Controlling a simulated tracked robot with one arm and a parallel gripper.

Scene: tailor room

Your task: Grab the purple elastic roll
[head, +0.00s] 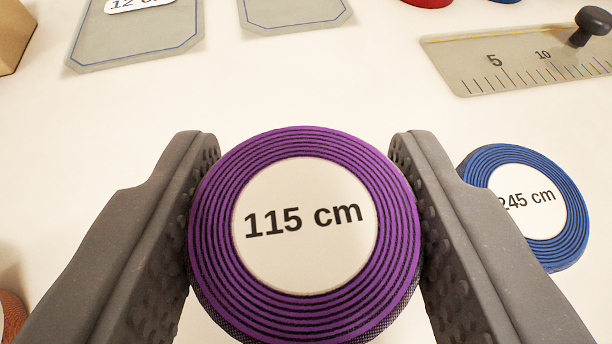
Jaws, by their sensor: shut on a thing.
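The purple elastic roll (212,225) is in the middle of the head view, with a round white label reading "115 cm". My gripper (304,150) has one dark grey finger on each side of it. The gripper is shut on the roll, and its textured pads touch the roll's left and right sides. I cannot tell whether the roll rests on the white table or is held above it.
A blue roll (565,225) labelled "245 cm" lies just right of the right finger. A ruler plate (470,75) with a dark knob is at the upper right. Grey cards (140,45) lie at the back left. An orange-brown roll (12,310) shows at the left edge.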

